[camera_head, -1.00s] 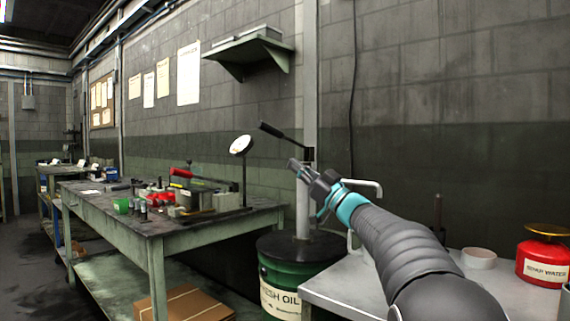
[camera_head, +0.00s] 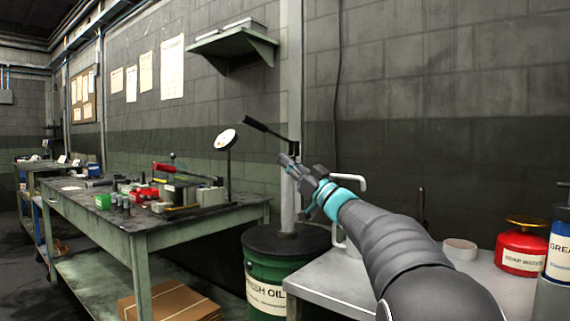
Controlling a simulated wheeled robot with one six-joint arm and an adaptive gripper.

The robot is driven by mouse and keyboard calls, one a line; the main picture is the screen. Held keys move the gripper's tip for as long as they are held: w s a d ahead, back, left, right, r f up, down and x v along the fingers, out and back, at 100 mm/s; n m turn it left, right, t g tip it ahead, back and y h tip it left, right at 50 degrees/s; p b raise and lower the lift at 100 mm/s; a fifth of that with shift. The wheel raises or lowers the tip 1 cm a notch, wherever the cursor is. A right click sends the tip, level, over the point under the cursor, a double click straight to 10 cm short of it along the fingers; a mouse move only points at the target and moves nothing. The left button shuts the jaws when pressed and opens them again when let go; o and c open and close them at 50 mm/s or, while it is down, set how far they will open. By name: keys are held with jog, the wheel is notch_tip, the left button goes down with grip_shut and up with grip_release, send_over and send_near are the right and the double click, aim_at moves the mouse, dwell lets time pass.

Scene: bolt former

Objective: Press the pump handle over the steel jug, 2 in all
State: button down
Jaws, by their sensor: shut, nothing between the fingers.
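The pump handle (camera_head: 268,131) is a black lever. It slopes from its raised grip at upper left down to the top of the pump column (camera_head: 290,202), which stands on a green FRESH OIL drum (camera_head: 268,272). My gripper (camera_head: 284,160) is shut and empty, just below the lever and in front of the column, pointing up and left. It looks apart from the lever, though the depth is hard to judge. A pale bent pipe (camera_head: 352,178) shows behind my wrist. The steel jug is not clearly visible; a pale curved handle (camera_head: 337,236) below my arm may be its handle.
A grey metal table (camera_head: 325,283) at the right carries a shallow cup (camera_head: 460,249), a red SOAP WATER can (camera_head: 522,249) and a blue-topped container (camera_head: 560,245).

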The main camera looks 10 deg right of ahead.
jog(key=s+d+f+m+g+h, duration=0.2)
jog(key=s+d+f+m+h, duration=0.1)
jog(key=s+f+m+h, duration=1.1)
jog(key=s+a+f+n+g, duration=0.2)
jog(key=s+f+g, duration=0.3)
jog(key=s+f, duration=0.7)
jog(key=s+a+f+n+g+h, duration=0.1)
jog(key=s+a+f+g, duration=0.3)
jog(key=s+f, duration=0.8)
jog(key=s+n+g, duration=0.1)
jog(key=s+g, duration=0.1)
jog(key=s, duration=0.3)
jog(key=shift+a+f, duration=0.15)
jog(key=shift+a, duration=0.15)
